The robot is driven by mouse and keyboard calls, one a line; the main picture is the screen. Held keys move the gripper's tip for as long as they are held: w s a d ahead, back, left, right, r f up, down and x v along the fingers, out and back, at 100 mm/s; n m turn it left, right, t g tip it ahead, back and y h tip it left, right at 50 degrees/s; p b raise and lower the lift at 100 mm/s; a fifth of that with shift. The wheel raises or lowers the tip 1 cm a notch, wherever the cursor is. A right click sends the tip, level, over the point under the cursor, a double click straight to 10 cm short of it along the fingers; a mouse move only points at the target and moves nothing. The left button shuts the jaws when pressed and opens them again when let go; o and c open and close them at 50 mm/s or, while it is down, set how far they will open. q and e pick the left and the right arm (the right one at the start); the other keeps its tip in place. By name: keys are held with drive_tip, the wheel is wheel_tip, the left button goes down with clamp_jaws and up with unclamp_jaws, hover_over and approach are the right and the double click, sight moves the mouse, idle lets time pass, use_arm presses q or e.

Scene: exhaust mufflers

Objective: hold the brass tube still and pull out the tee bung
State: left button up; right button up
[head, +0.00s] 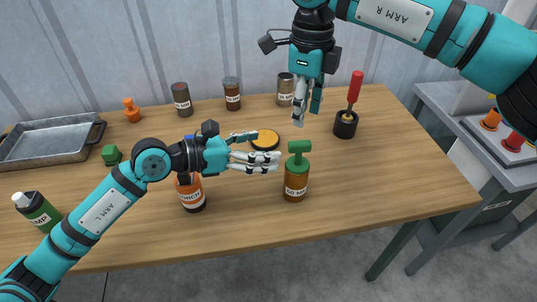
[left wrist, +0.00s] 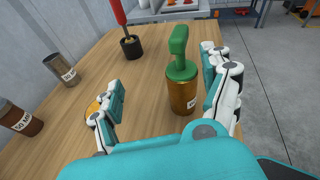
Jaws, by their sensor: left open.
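My left gripper (head: 268,148) is open and empty, just left of the tube. In the left wrist view, the tube (left wrist: 182,95) and the bung (left wrist: 179,45) show between the spread fingers (left wrist: 163,68), closer to the right finger. My right gripper (head: 307,116) hangs fingers-down behind and above the bung, its fingertips apart and nothing between them.
An orange labelled bottle (head: 192,193) stands under my left wrist. A yellow-topped tin (head: 265,138) lies behind my left fingers. A black pot (head: 346,127) with a red-handled tool (head: 355,86) stands back right. The table (head: 400,180) right of the tube is clear.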

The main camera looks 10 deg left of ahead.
use_arm(q)
drive_tip(key=s+d+m+g, duration=0.1)
drive_tip(key=s+d+m, duration=0.1)
approach(286, 179)
drive_tip(key=x, duration=0.5)
drive_tip(key=shift+w+d+f, duration=0.1)
drive_tip(key=shift+w+f, duration=0.1)
drive_tip(key=shift+f, duration=0.15)
drive_tip(key=x, duration=0.7)
drive_tip(key=shift+w+d+r, duration=0.1)
drive_tip(key=shift+w+d, duration=0.05)
drive_tip(key=shift+d, duration=0.1)
drive_tip(key=c, duration=1.3)
drive_tip(key=shift+c, duration=0.2)
